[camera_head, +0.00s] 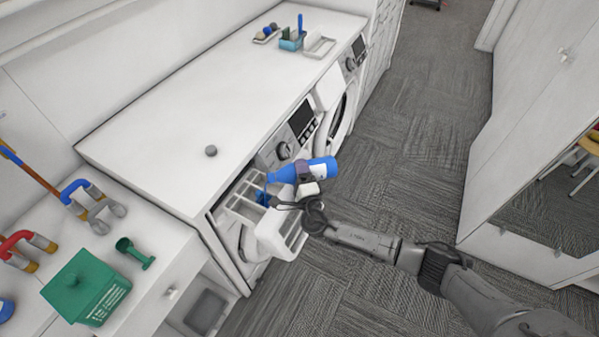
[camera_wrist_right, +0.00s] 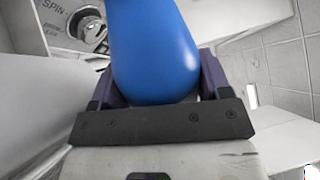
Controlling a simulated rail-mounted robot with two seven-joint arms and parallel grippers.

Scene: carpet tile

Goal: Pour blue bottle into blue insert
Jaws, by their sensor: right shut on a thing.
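The blue bottle (camera_head: 318,170) has a white label and is tilted well over, its neck pointing left and slightly down. It also fills the top middle of the right wrist view (camera_wrist_right: 155,55). My right gripper (camera_head: 303,172) is shut around it, above the open detergent drawer (camera_head: 278,235) of the nearer washing machine. The blue insert (camera_head: 263,198) shows as a small blue part inside the drawer, just below the bottle's mouth. I cannot tell whether liquid is flowing. My left gripper is not in view.
A small grey cap (camera_head: 211,151) lies on the white worktop (camera_head: 165,135). A green box (camera_head: 85,287) and a green scoop (camera_head: 134,253) stand on the lower left counter. A second washer (camera_head: 342,112) stands further back. The carpet (camera_head: 400,150) is clear.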

